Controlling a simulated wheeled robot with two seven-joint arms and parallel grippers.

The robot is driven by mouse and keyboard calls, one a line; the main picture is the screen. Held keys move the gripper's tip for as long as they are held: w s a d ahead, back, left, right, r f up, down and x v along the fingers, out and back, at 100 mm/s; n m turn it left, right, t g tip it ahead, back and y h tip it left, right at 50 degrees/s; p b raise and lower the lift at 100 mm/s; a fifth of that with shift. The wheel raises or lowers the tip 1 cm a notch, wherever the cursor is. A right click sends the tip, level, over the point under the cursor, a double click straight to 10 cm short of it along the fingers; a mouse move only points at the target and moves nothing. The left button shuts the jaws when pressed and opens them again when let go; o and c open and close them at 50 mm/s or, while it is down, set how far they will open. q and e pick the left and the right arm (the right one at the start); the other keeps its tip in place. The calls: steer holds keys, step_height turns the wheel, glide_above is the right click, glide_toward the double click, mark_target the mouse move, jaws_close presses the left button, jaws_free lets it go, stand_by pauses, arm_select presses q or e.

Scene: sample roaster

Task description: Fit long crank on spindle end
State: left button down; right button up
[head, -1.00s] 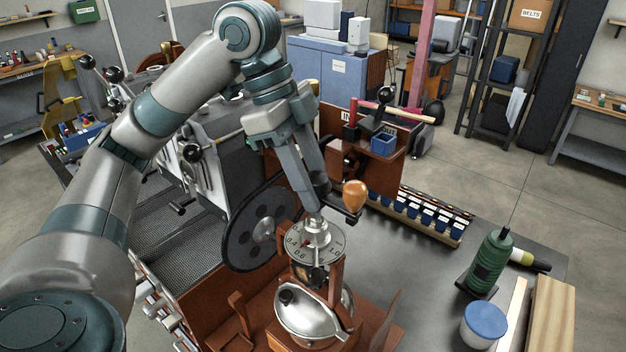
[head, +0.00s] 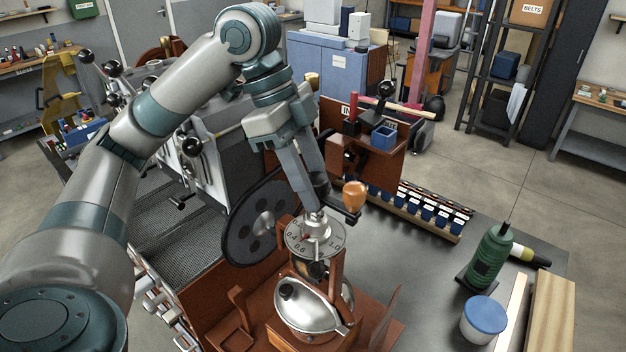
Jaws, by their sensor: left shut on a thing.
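My left gripper (head: 313,200) is shut on the long crank (head: 341,209), a dark arm with an orange-brown wooden knob (head: 355,195) at its right end. The gripper comes down from above and hides much of the crank. Just below it is the upright spindle end (head: 316,223), a pale metal stub above a round grey numbered dial (head: 302,240). The crank's hub is at or just above the spindle; I cannot tell whether it is seated. A wooden frame with a shiny metal bowl (head: 308,306) stands below the dial. My right gripper is not in view.
The grey tabletop between is clear.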

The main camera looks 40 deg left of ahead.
arm_select(q)
steer(key=shift+f+b, duration=0.3)
steer(key=shift+f, duration=0.75)
steer(key=c, duration=1.2)
jaws_free()
steer(key=shift+r, duration=0.15)
steer(key=shift+a+r, duration=0.25)
steer(key=shift+r, duration=0.25)
steer(key=b+v, duration=0.2)
steer(key=v, duration=1.4)
